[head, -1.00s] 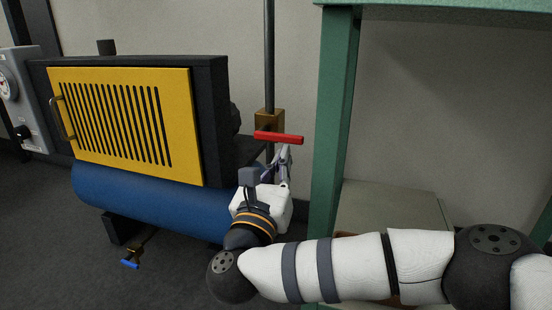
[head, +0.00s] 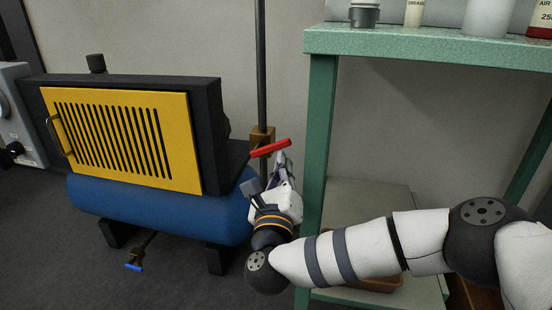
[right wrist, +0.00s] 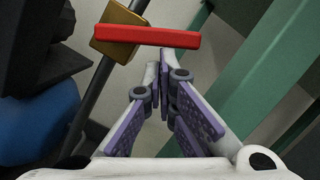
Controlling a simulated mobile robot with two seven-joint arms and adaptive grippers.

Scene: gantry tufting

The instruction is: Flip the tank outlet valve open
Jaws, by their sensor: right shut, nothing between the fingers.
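The tank outlet valve has a red lever (head: 270,148) on a brass body (head: 262,134) on the vertical pipe, right of the compressor. The lever lies across the pipe line, its right end a little higher in the head view. My right gripper (head: 284,156) is shut and empty, its fingertips just below the lever's right part. In the right wrist view the fingertips (right wrist: 166,66) are close together beside the red lever (right wrist: 148,36), with the brass body (right wrist: 118,33) at its left end. I cannot tell whether they touch the lever. My left gripper is not in view.
The compressor has a yellow slatted panel (head: 125,140) and a blue tank (head: 155,208). A blue-handled valve (head: 133,267) hangs low beneath the tank. A green bench (head: 425,45) with bottles on top stands right of the pipe, its leg (head: 318,145) close to my right gripper.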

